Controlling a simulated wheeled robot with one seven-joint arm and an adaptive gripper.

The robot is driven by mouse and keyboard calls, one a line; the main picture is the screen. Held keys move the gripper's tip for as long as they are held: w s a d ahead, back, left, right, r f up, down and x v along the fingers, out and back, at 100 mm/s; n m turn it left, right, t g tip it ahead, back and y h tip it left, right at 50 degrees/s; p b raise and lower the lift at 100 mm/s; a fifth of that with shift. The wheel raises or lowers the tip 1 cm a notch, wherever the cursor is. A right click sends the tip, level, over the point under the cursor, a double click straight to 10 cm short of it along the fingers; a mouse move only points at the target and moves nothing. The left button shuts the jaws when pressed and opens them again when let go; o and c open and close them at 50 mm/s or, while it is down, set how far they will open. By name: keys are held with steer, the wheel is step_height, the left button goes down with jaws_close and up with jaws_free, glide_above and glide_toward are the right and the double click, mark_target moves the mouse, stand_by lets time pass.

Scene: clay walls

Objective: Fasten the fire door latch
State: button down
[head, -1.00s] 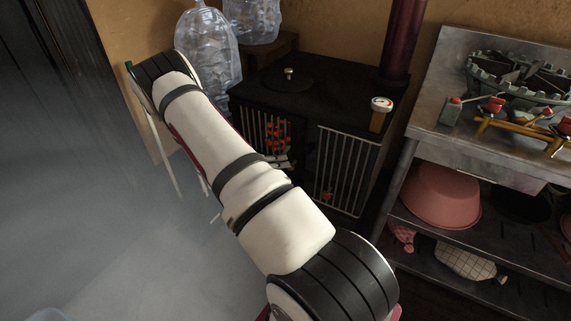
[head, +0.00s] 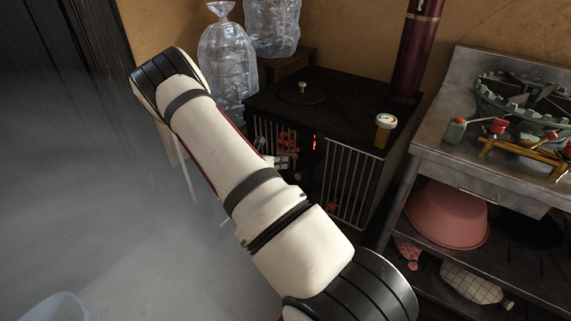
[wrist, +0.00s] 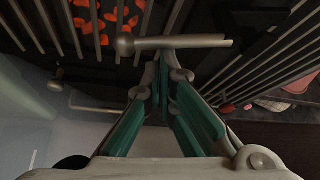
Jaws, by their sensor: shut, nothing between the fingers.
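The black stove (head: 340,107) has barred front panels, with orange-red coals (wrist: 98,20) behind the left bars in the wrist view. A pale metal latch bar (wrist: 185,42) with a round knob at its left end lies across the wrist view, just beyond my fingertips. My gripper (wrist: 168,62) is shut and empty, its green-padded fingers pointing at the bar. I cannot tell whether they touch it. In the head view my gripper (head: 284,160) is small beside the stove front, partly behind my arm. Whether the fire door is fully closed is unclear.
A gauge (head: 385,121) stands on the stove's right edge, and a dark red flue pipe (head: 416,50) rises behind. Clear plastic bags (head: 228,65) stand at the back left. A metal bench (head: 455,135) with a pink basin (head: 447,213) below is at right.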

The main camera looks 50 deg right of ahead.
steer(key=shift+w+r+p, duration=0.4)
steer(key=shift+r+p, duration=0.25)
steer(key=shift+r, duration=0.3)
step_height(320, 180, down, 4)
steer(key=a+b, duration=0.1)
steer(key=b, duration=0.1)
steer(key=p+v, duration=0.2)
steer(key=v, duration=0.8)
steer(key=shift+s+r+p, duration=0.2)
steer(key=shift+s+p, duration=0.2)
steer(key=shift+s, duration=0.3)
steer(key=shift+d, duration=0.1)
